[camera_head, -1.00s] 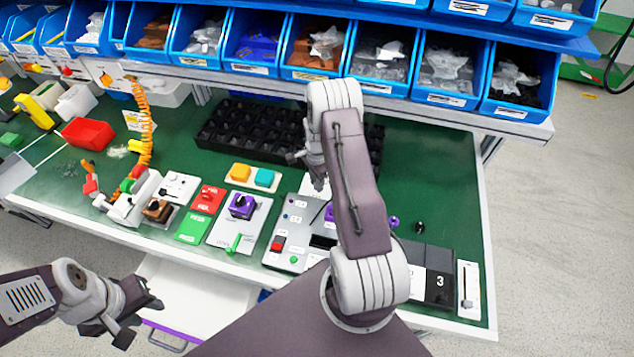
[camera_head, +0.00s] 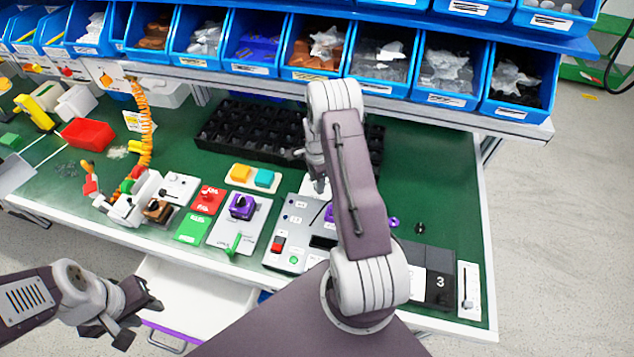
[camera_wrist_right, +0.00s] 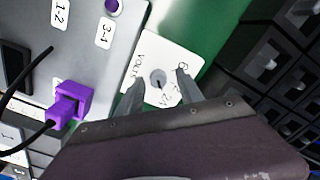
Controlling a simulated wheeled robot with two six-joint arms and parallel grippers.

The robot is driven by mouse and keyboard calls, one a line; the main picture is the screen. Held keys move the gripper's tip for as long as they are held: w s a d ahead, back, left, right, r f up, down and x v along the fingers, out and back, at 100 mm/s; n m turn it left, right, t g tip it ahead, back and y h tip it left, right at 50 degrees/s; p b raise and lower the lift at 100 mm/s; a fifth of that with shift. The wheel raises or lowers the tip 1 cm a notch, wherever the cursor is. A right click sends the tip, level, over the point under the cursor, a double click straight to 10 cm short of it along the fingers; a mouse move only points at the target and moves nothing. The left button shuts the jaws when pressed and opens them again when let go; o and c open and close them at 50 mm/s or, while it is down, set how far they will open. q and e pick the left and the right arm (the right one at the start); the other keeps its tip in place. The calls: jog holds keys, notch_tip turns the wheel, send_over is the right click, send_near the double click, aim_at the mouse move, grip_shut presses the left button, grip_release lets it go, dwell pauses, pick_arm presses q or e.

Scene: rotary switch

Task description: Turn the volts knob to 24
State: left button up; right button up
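The volts knob (camera_wrist_right: 158,78) is a small grey round knob on a white plate (camera_wrist_right: 165,50) printed with "VOLTS", "24" and "6" in the right wrist view. My right gripper (camera_wrist_right: 161,88) is open, with one fingertip on each side of the knob. I cannot tell whether the fingers touch it. In the head view, my right gripper (camera_head: 318,178) hangs over the plate, and the arm hides most of plate and knob. My left gripper (camera_head: 138,312) is open and empty in front of the bench, far from the knob.
A grey panel with a purple connector (camera_wrist_right: 70,103) and cables lies beside the plate. A black compartment tray (camera_head: 245,130) stands just behind. Blue bins (camera_head: 380,60) line the back.

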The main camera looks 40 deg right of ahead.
notch_tip(320, 180, up, 9)
jog(key=shift+b, duration=0.4)
jog(key=shift+s, duration=0.1)
dwell(0.4)
